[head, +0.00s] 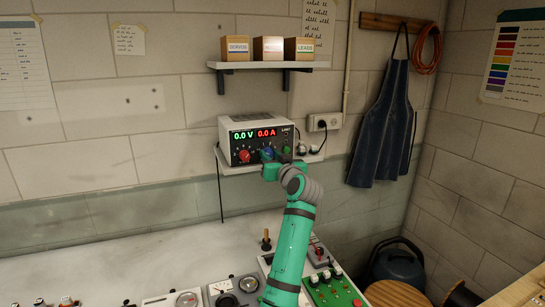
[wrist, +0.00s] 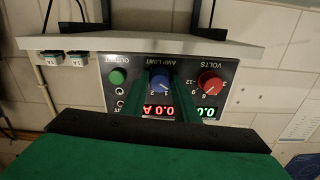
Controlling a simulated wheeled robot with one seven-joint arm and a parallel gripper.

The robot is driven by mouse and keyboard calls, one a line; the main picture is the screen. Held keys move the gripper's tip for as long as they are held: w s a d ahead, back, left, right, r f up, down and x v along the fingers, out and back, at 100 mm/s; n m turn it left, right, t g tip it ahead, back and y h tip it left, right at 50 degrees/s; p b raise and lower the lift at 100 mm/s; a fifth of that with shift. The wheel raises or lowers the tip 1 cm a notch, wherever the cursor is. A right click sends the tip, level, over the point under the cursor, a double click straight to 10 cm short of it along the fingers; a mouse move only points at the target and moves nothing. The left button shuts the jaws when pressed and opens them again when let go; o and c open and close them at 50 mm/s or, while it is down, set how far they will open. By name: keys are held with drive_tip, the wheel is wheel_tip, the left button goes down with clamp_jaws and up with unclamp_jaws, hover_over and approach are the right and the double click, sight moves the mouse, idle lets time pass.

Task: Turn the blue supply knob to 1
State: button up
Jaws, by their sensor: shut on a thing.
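The power supply (head: 257,137) sits on a small wall shelf, its displays reading 0.0 V and 0.0 A. Its blue knob (head: 267,153), under AMP LIMIT, is partly covered by my gripper (head: 273,165) in the head view. The wrist view is upside down and shows the blue knob (wrist: 159,79) between the two green fingers of my gripper (wrist: 160,83), shut on it. A white pointer mark shows on the knob, slanting toward the printed numbers; its exact reading is too small to tell for sure.
A red VOLTS knob (wrist: 211,82) and a green OUTPUT button (wrist: 118,77) flank the blue knob. The supply's shelf (head: 230,168) is close below my gripper. A higher shelf (head: 268,65) holds boxes. Instruments stand on the bench (head: 130,265) below.

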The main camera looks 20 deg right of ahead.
drive_tip(key=shift+s+d+m, duration=0.1)
drive_tip(key=shift+m, duration=3.9)
drive_tip(key=shift+d, duration=0.2)
drive_tip(key=shift+a, duration=0.1)
